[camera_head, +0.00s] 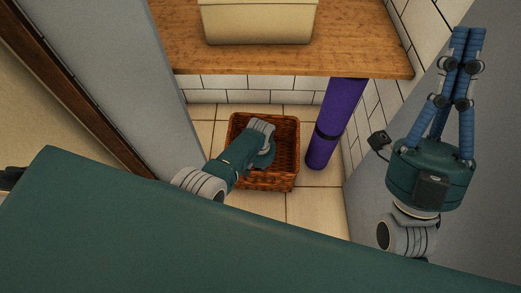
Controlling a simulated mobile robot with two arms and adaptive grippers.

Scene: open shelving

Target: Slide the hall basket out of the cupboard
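The hall basket (286,128), brown and woven, stands on the tiled floor below a wooden shelf. My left arm reaches down over it from the lower left. The end of that arm (262,140) is over or inside the basket's left part. Its fingers are hidden, so I cannot tell whether they touch the basket. My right gripper (466,38) is raised at the right, pointing up, away from the basket. Its blue fingers are close together at the tips, with nothing visible between them.
A purple roll (336,125) stands upright just right of the basket. The wooden shelf (360,50) above bears a cream bin (258,22). Grey side panels (165,80) bound the space on both sides. Bare floor tiles (302,207) show in front of the basket.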

